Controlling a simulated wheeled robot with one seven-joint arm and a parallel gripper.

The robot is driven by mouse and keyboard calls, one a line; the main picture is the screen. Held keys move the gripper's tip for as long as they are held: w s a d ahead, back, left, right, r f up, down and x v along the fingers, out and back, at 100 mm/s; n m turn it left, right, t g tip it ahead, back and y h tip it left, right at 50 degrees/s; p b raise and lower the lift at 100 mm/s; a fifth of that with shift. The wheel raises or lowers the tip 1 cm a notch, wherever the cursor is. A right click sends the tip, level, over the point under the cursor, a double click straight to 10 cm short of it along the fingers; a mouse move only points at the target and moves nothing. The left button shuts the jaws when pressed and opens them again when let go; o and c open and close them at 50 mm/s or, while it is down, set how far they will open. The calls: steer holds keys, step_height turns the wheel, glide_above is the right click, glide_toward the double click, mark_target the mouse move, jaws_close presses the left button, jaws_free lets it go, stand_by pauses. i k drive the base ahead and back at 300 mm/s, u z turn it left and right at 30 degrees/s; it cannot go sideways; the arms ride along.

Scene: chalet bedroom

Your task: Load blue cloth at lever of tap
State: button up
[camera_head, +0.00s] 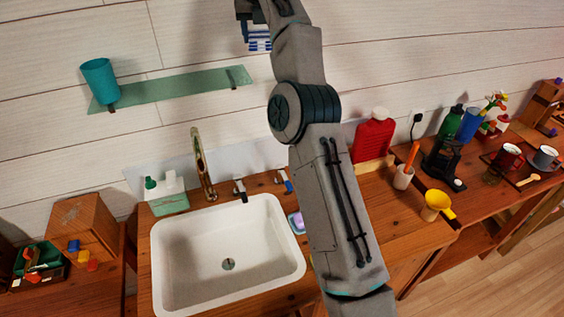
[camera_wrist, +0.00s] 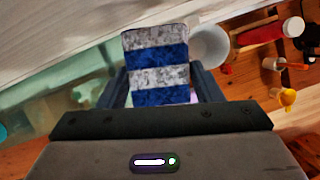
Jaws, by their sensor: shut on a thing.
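My gripper (camera_wrist: 160,98) is shut on a blue cloth with white-grey stripes (camera_wrist: 158,62), held upright between the two dark fingers in the wrist view. In the head view the cloth (camera_head: 259,40) shows at the top beside my gripper (camera_head: 246,28), raised in front of the wall and well above the sink. The tap (camera_head: 201,165) stands behind the white sink (camera_head: 166,262). A dark-topped lever (camera_head: 240,190) and a blue-marked lever (camera_head: 285,181) stand to the right of the tap. The cloth is apart from both levers.
A green glass shelf (camera_head: 170,90) with a teal cup (camera_head: 100,80) is on the wall at left. A soap dispenser (camera_head: 166,194) stands left of the tap. A red bottle (camera_head: 373,138), a yellow cup (camera_head: 437,205) and a white cup (camera_head: 403,177) are to the right.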

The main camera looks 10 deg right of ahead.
mark_target(280, 168)
steer(key=k, duration=0.95)
